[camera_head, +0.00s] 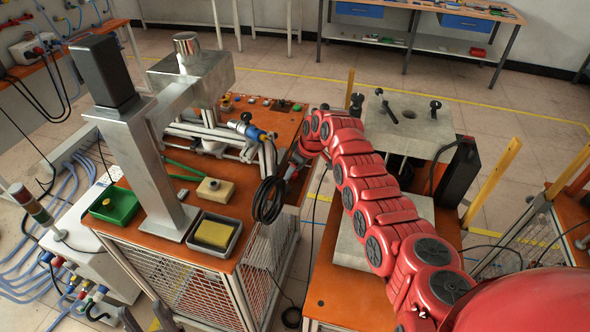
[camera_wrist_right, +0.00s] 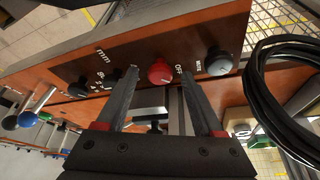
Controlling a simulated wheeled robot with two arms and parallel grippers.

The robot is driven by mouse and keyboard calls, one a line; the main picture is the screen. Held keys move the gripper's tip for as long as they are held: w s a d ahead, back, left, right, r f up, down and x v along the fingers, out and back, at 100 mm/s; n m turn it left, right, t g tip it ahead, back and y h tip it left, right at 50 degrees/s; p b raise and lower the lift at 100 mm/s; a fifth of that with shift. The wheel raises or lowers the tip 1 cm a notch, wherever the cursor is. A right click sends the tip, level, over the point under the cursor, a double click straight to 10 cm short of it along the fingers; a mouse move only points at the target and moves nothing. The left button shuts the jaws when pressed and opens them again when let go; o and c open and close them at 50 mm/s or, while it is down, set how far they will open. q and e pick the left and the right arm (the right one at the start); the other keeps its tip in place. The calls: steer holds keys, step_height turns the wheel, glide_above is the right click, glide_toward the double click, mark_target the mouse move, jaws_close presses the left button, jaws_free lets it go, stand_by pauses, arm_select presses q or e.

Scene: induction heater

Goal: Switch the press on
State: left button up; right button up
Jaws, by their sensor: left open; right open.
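In the right wrist view, a brown control panel (camera_wrist_right: 190,30) carries a red round knob (camera_wrist_right: 160,72) with "OFF" lettering beside it. A dark grey knob (camera_wrist_right: 218,62) sits to its right, and small black knobs to its left. My right gripper (camera_wrist_right: 158,68) is open, its fingertips on either side of the red knob; contact cannot be told. In the head view a metal column machine (camera_head: 150,160) with a dark block on top stands on the orange table. My left gripper (camera_head: 147,314) is open and empty at the bottom edge, partly cut off.
A black cable coil (camera_head: 269,201) hangs at the table's right side. A green bin (camera_head: 115,205), a grey tray (camera_head: 232,237) with a yellow block, and a beige box (camera_head: 215,190) sit on the table. A second bench (camera_head: 340,290) stands under my right arm.

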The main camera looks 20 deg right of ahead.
jaws_close()
steer(key=shift+a+m, duration=0.1)
steer(key=shift+m, duration=0.3)
steer(key=shift+m+h, duration=0.4)
steer(key=shift+m, duration=0.2)
steer(key=shift+a+f+m+t+h, duration=0.15)
steer(key=shift+m+t+h, duration=0.15)
steer(key=shift+m, duration=0.5)
steer(key=m+h+b, duration=0.1)
steer(key=m+b, duration=0.2)
steer(key=shift+a, duration=0.15)
steer(key=shift+s+m+h+b, duration=0.1)
steer(key=shift+m+h+b, duration=0.7)
steer(key=shift+m+b, duration=1.05)
